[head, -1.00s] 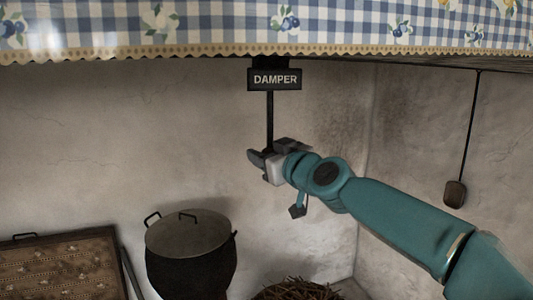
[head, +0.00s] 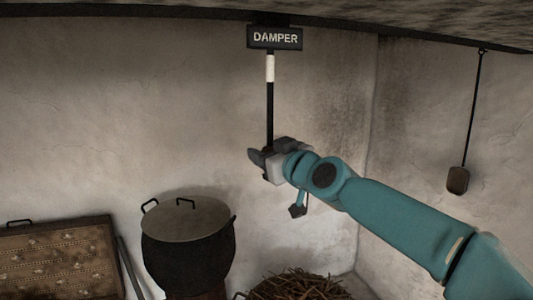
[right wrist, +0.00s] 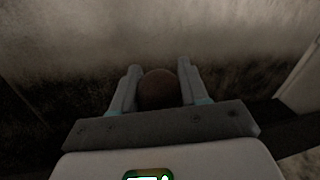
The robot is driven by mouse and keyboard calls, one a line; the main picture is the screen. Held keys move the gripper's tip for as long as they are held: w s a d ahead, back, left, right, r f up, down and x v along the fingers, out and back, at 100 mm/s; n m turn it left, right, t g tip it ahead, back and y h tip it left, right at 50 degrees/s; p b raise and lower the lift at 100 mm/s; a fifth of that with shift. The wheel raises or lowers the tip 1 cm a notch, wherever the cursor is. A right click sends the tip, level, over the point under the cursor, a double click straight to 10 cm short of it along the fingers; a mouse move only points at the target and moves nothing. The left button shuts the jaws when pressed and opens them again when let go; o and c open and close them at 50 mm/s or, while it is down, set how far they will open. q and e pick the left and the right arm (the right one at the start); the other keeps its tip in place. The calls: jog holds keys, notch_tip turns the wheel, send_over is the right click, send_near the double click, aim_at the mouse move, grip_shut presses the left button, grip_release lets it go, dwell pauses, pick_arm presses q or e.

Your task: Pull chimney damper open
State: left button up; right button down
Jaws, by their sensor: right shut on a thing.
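The black DAMPER sign (head: 275,38) hangs under the dark hearth edge. The damper rod (head: 270,110) runs straight down below it, black with a white band just under the sign. My right gripper (head: 264,160) is at the rod's lower end. In the right wrist view, a round brown knob (right wrist: 158,90) sits between the two fingers of my right gripper (right wrist: 159,78), which is shut on it. In the head view the gripper hides the knob. My left gripper is in neither view.
A lidded black pot (head: 188,250) stands below, left of my arm. A basket of twigs (head: 295,286) is at the bottom middle. A patterned panel (head: 60,265) is at the lower left. A cord with a brown weight (head: 457,180) hangs at the right.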

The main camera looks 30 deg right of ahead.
jog(key=c, duration=0.6)
grip_release()
jog(key=shift+w+f, duration=0.15)
jog(key=shift+f, duration=0.05)
jog(key=s, duration=0.5)
jog(key=s+b, duration=0.1)
jog(key=s, duration=1)
jog(key=shift+s+a, duration=0.15)
jog(key=shift+a, duration=0.25)
jog(key=shift+s, duration=0.1)
